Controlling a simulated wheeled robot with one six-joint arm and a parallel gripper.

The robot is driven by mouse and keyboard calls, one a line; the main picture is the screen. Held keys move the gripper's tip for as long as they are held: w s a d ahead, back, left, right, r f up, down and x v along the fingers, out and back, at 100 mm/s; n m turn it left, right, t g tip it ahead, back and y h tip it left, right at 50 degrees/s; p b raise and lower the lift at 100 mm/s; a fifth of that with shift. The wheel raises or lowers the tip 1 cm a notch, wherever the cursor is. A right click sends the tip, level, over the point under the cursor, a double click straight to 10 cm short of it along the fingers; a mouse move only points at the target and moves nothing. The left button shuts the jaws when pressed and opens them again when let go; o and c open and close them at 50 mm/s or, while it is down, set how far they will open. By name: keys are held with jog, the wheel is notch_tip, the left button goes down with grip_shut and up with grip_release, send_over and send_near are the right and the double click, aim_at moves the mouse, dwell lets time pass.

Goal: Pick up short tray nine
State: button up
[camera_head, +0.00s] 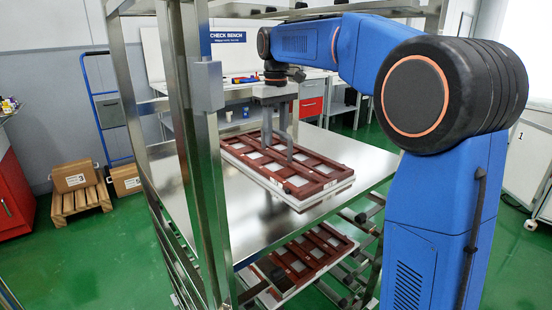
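A dark red-brown tray frame (322,167) with pale square openings lies flat on a white layer on the upper steel shelf. A similar red-brown tray (311,252) lies on the shelf below, partly hidden by the upper shelf. I can read no number on either tray. My gripper (281,148) points down over the middle of the upper tray. Its two grey fingers are apart and reach down to the tray's bars. Whether they press on a bar cannot be told.
Steel rack posts (205,170) stand close on the left of the tray. Bare upper shelf (230,215) shows in front of it. A bench (310,88) with red drawers stands behind. Cardboard boxes (75,176) sit on a pallet at the left.

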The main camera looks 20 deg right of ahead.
jog(key=shift+c, duration=0.7)
grip_shut()
dwell(0.8)
